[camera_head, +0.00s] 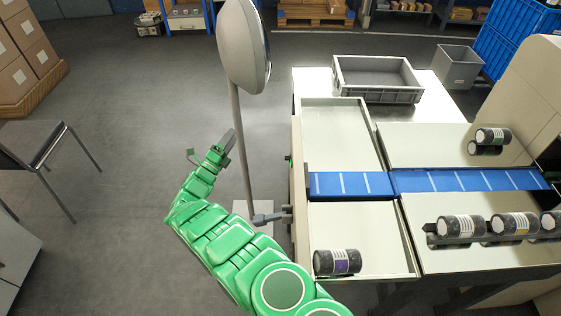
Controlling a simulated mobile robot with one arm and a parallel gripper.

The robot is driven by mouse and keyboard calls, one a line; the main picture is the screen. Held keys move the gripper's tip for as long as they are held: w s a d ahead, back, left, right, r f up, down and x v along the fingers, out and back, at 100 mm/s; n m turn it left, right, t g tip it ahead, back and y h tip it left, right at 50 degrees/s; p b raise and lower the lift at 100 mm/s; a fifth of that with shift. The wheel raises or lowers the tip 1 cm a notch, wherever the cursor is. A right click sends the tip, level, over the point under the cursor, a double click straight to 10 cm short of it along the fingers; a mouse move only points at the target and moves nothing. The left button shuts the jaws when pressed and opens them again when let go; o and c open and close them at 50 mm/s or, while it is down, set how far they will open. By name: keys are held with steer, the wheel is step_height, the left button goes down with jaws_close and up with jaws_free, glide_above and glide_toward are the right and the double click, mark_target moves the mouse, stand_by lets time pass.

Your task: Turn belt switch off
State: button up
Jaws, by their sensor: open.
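My green arm reaches up from the bottom of the view. My gripper (210,147) is open and empty, left of the machine and its pole, with floor behind it.
A grey rounded panel (243,45) stands on a thin pole (240,150) beside the machine. Dark rolls (337,262) lie on the metal trays. A grey crate (378,80) sits behind. A chair (45,150) stands at left; the floor between is clear.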

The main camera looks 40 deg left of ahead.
mark_target(288, 158)
steer(key=w+d+f+m+h, duration=0.35)
steer(key=d+f+h, duration=0.25)
steer(key=d+f, duration=0.7)
steer(key=w+d+r, duration=0.1)
steer(key=w+r, duration=0.3)
steer(key=w, duration=0.3)
steer(key=shift+d+m+t, duration=0.4)
steer(key=shift+m, duration=0.05)
steer(key=c, duration=1)
steer(key=shift+c, duration=0.2)
